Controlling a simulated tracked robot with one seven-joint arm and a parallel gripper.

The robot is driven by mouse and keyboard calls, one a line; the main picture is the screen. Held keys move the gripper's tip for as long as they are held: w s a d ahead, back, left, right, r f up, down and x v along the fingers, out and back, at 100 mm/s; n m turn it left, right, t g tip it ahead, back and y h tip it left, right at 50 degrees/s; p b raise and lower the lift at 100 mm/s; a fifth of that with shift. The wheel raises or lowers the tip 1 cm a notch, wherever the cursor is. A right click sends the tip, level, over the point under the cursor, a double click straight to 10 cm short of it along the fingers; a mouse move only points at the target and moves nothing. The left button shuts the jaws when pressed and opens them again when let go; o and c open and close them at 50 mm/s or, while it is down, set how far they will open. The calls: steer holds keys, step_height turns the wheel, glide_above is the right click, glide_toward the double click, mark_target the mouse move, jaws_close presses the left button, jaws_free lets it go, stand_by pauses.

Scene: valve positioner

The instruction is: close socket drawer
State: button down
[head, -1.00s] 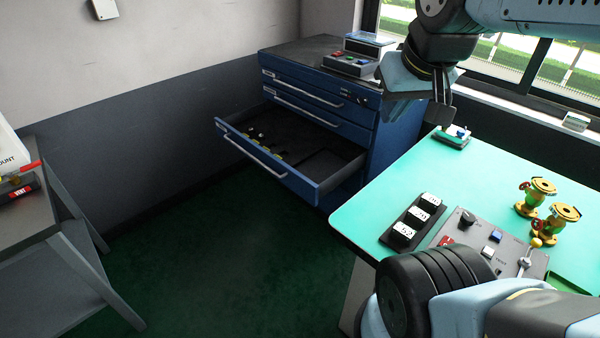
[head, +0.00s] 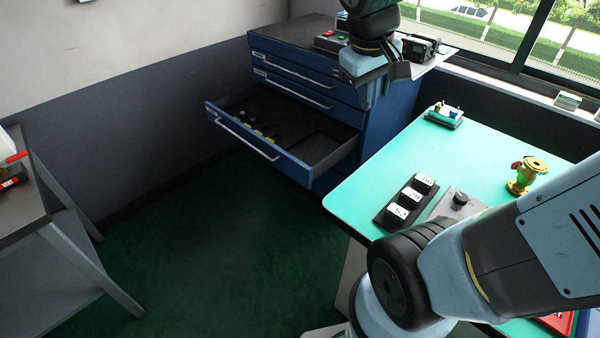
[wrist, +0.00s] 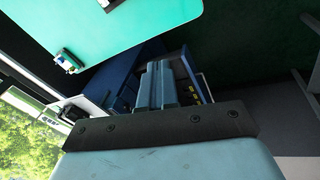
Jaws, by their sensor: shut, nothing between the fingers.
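The blue drawer cabinet (head: 345,178) stands against the back wall. Its socket drawer (head: 240,140) is pulled out, with a silver handle along its front and several small sockets and yellow labels inside. The drawers above it look shut. My gripper (head: 373,97) is shut and empty, in front of the cabinet's right side in the head view, apart from the drawer front. In the wrist view my gripper fingers (wrist: 156,85) are together and hide part of the cabinet. Part of the open drawer (wrist: 190,80) shows beside them.
A green-topped table (head: 365,190) stands right of the drawer, holding a black block of white sockets (head: 408,200) and a brass valve (head: 528,172). A grey bench (head: 60,230) is at left. The floor before the drawer is clear.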

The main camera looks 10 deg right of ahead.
mark_target(308, 172)
steer(key=w+a+f+n+g+h, duration=0.1)
steer(key=w+a+f+n+h, duration=0.3)
steer(key=w+f, duration=0.4)
steer(key=w+a+f+n+g+h, duration=0.1)
steer(key=w+a+f+n+h, duration=0.25)
steer(key=w+f+n, duration=0.4)
steer(key=w+a+f+n+t+h, duration=0.1)
steer(key=a+f+n+t, duration=0.35)
steer(key=f, duration=0.85)
steer(key=w+a+f+n+t+h, duration=0.1)
steer(key=a+f+n+t+h, duration=0.15)
steer(key=a+f+n, duration=0.65)
steer(key=w+d+f+m, duration=0.1)
steer(key=w+d+f, duration=0.1)
steer(key=d, duration=0.2)
steer(key=w+d+f+m, duration=0.1)
steer(key=w+d+f, duration=0.1)
steer(key=d, duration=0.2)
steer(key=w+d+f+m+y, duration=0.1)
steer(key=w+d+f, duration=0.1)
steer(key=d, duration=0.3)
steer(key=shift+w+t, duration=0.4)
steer(key=shift+w, duration=0.05)
steer(key=shift+w+d, duration=0.25)
steer(key=shift+d, duration=0.1)
